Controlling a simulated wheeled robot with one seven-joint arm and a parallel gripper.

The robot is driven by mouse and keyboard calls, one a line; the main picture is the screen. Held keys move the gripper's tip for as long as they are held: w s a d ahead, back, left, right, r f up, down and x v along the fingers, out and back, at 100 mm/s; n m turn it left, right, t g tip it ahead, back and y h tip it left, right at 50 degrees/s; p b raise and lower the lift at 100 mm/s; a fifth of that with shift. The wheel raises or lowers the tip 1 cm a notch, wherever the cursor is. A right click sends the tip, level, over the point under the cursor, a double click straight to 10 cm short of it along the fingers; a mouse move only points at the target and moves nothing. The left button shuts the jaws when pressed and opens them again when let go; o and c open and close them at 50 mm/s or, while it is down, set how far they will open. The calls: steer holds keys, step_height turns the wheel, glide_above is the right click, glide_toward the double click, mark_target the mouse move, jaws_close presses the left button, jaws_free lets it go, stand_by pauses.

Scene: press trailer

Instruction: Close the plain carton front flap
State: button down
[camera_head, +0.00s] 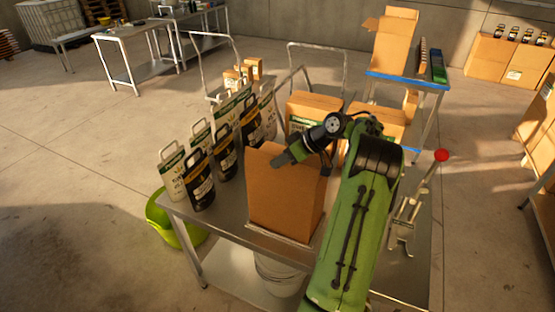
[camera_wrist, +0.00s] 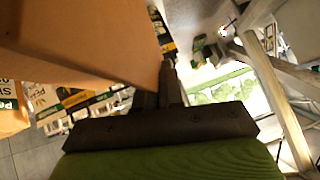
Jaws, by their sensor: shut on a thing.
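The plain brown carton (camera_head: 283,197) stands upright near the front edge of the metal table. Its tall front face shows in the head view, and my gripper (camera_head: 281,160) is at its upper edge. In the wrist view the carton (camera_wrist: 95,35) fills the upper left as a large brown panel. The dark fingers of my gripper (camera_wrist: 168,75) are close together at the panel's edge, shut on cardboard there. The arm and the panel hide the carton's top, so I cannot tell how each flap lies.
Several black and white bags (camera_head: 198,180) stand left of the carton. Printed cartons (camera_head: 312,108) stand behind it. A green tub (camera_head: 170,222) and a white bucket (camera_head: 278,274) are low by the table.

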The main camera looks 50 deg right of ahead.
steer(key=shift+w+d+f+m+g+y, duration=0.2)
steer(key=shift+d+m+y, duration=0.25)
steer(key=shift+y, duration=0.3)
steer(key=shift+w+d+f+m+y, duration=0.1)
steer(key=shift+d+f+m+y, duration=0.15)
steer(key=shift+d+m+y, duration=0.35)
steer(key=shift+w+d+f+m+g+y, duration=0.1)
steer(key=shift+d+f+m+y, duration=0.2)
steer(key=shift+y, duration=0.55)
steer(key=shift+a, duration=0.1)
steer(key=c, duration=1.3)
jaws_free()
steer(key=shift+c, duration=0.2)
steer(key=shift+w+r, duration=0.1)
steer(key=shift+r, duration=0.05)
